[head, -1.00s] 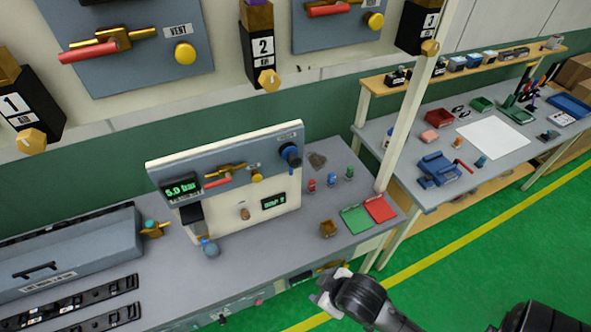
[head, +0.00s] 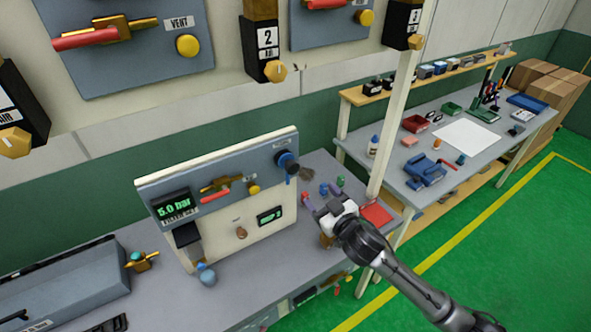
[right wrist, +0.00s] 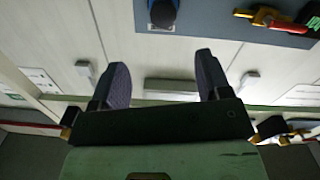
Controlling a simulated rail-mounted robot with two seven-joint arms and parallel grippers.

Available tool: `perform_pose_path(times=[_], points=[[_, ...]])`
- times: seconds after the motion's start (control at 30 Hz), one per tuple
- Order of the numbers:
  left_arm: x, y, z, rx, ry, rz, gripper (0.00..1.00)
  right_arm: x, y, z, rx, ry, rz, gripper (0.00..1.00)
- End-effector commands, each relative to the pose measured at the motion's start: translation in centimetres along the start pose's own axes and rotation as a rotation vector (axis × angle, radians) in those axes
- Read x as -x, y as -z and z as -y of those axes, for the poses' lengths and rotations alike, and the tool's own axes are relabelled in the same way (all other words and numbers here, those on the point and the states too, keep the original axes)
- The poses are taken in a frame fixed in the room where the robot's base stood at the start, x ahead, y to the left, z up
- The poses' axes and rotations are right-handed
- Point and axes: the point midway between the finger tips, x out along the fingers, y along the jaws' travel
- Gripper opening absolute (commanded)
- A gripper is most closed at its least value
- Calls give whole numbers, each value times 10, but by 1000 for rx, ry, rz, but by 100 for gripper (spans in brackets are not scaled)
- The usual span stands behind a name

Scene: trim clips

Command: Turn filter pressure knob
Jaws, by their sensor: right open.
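A dark blue round knob (head: 286,160) sits at the upper right of the small upright test panel (head: 215,243) on the bench. The display (head: 173,207) at the panel's left reads 5.0 bar. My right gripper (head: 321,198) is open and empty, to the right of the knob and lower in the head view, apart from it. In the right wrist view, the knob (right wrist: 162,13) shows at the top edge, partly cut off, beyond the gap between my spread fingers (right wrist: 160,62). My left gripper is out of view.
The panel also carries a red-handled valve (head: 216,191) and a yellow knob (head: 253,189). A blue ball-shaped part (head: 207,276) stands before it. A pale post (head: 392,120) rises behind.

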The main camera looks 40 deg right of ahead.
Motion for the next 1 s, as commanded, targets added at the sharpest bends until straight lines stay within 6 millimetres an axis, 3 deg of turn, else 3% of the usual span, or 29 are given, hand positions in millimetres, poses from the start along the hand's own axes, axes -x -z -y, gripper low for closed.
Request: perform_pose_path(times=[0.27,0.7,1.0], points=[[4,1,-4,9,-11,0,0,-15,6,2,-77,16,-27,71],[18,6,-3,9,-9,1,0,-95,9,3,-74,15,-25,71],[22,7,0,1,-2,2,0,-128,8,5,-75,15,-24,71]])
